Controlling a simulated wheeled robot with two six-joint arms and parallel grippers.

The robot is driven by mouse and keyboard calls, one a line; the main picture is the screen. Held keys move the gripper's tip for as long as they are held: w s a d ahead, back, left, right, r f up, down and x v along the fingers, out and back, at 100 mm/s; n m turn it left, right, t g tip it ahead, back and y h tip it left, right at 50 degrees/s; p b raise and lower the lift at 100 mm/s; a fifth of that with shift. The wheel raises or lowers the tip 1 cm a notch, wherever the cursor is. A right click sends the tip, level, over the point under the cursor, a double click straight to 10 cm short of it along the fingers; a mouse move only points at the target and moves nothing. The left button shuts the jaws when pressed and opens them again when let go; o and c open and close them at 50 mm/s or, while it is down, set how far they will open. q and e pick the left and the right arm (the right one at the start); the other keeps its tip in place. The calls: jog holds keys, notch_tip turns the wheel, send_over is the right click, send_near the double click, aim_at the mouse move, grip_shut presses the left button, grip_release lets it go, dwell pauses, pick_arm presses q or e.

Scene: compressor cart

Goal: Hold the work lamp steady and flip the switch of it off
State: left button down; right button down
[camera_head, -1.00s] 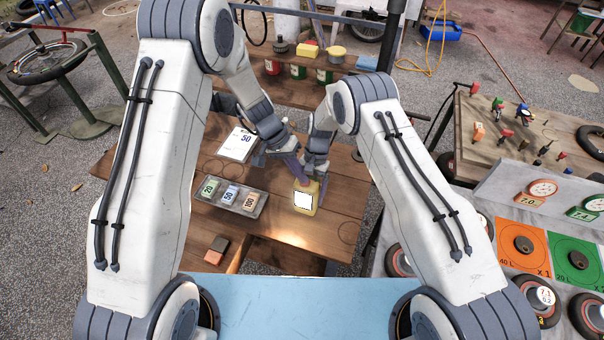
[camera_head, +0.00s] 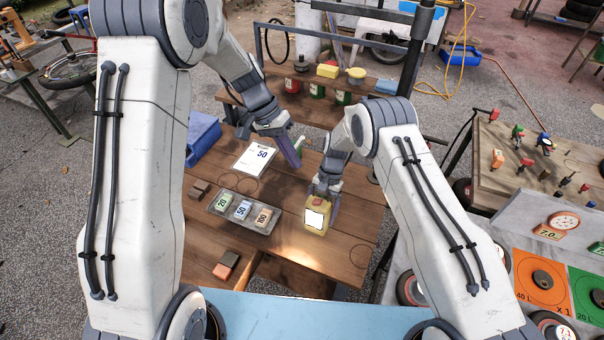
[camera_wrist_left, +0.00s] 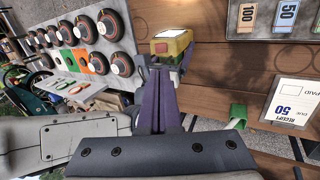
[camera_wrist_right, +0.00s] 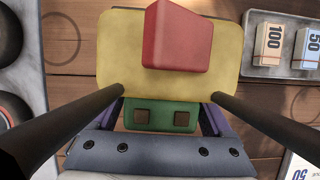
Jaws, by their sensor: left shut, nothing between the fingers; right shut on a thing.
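The work lamp (camera_head: 317,216) is a yellow block with a white front panel, standing on the wooden table. My right gripper (camera_head: 325,190) is shut on it from behind. In the right wrist view the lamp (camera_wrist_right: 120,60) shows a red wedge-shaped piece (camera_wrist_right: 177,35) and a green part (camera_wrist_right: 160,116) with two brown squares between the fingers. My left gripper (camera_head: 293,160) is shut and empty, above the table, to the left of and behind the lamp, apart from it. The lamp also shows in the left wrist view (camera_wrist_left: 165,46), beyond the purple fingertips. The switch position is unclear.
A grey tray (camera_head: 268,226) with 20, 50 and 100 cards lies left of the lamp. A receipt sheet (camera_head: 254,159) lies behind it. Dark and red blocks (camera_head: 226,265) lie near the front edge. A bright patch shows on the table before the lamp.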

aim_at(318, 201)
pick_arm(q)
jog(key=shift+v, duration=0.75)
jog(key=shift+a, duration=0.1)
jog(key=shift+w+a+f+h, duration=0.15)
jog(key=shift+w+a+h, duration=0.1)
jog(key=shift+a+h, duration=0.35)
jog(key=shift+f, duration=0.1)
jog(key=x, duration=1.4)
jog(key=shift+s, duration=0.25)
jog(key=shift+d, duration=0.1)
